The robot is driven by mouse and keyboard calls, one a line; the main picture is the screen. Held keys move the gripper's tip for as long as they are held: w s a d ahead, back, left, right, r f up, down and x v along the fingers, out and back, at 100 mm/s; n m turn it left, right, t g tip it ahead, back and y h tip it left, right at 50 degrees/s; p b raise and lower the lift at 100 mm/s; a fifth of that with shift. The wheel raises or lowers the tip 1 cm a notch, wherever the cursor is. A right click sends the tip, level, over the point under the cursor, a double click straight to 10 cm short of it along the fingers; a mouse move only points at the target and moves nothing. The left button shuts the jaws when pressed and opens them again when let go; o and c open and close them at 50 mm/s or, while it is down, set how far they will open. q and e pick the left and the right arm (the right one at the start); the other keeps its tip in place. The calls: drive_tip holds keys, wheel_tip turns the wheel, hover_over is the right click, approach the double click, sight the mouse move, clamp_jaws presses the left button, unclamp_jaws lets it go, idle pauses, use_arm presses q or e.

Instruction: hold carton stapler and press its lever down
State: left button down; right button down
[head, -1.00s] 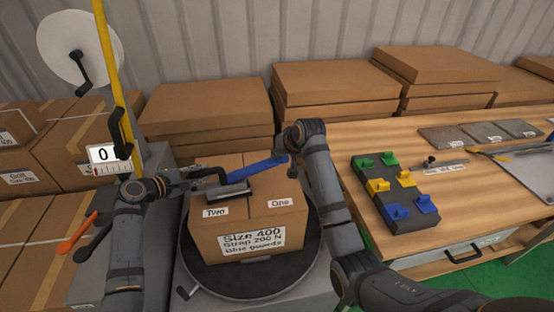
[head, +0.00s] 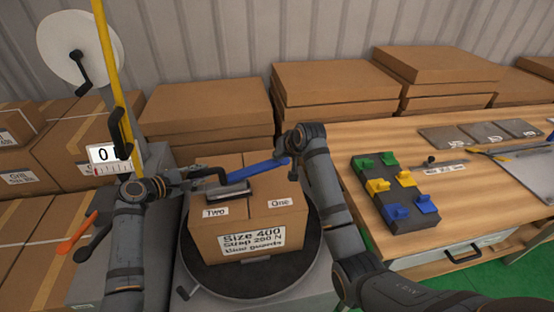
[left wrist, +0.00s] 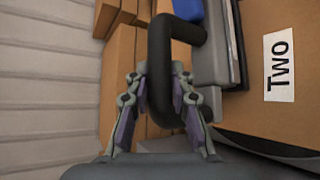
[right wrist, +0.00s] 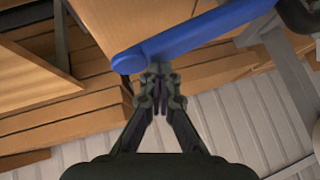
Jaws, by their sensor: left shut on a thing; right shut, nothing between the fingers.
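The carton stapler sits on top of the carton (head: 262,218), with a grey body (head: 228,191) and a blue lever (head: 256,168) that slopes up to the right. Its black handle (left wrist: 160,65) points left. My left gripper (left wrist: 160,95) is shut on this handle in the left wrist view. My right gripper (right wrist: 160,75) is shut and empty, its fingertips at the blue lever (right wrist: 205,35) near its free end. Whether they touch cannot be told. In the head view my right arm's wrist hides the fingers.
The carton stands on a black round turntable (head: 250,284). A wooden bench (head: 320,138) at the right carries a dark block with green, yellow and blue pieces (head: 395,205). A yellow post (head: 112,60) and a reel (head: 78,48) stand at the left. Stacked cartons (head: 205,110) line the back.

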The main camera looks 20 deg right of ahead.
drive_tip(key=shift+d+f, duration=0.2)
drive_tip(key=shift+f, duration=0.55)
drive_tip(key=shift+d+f, duration=0.15)
drive_tip(key=shift+f, duration=0.55)
idle(1.1)
drive_tip(key=shift+a+r, duration=0.2)
drive_tip(key=shift+r, duration=0.6)
drive_tip(key=shift+a+r, duration=0.2)
drive_tip(key=shift+r, duration=0.65)
drive_tip(key=shift+a+r, duration=0.2)
drive_tip(key=shift+r, duration=0.6)
drive_tip(key=shift+a+r, duration=0.2)
drive_tip(key=shift+r, duration=0.6)
drive_tip(key=shift+a+r, duration=0.15)
drive_tip(key=shift+r, duration=0.7)
drive_tip(key=shift+a+r, duration=0.2)
drive_tip(key=shift+r, duration=0.6)
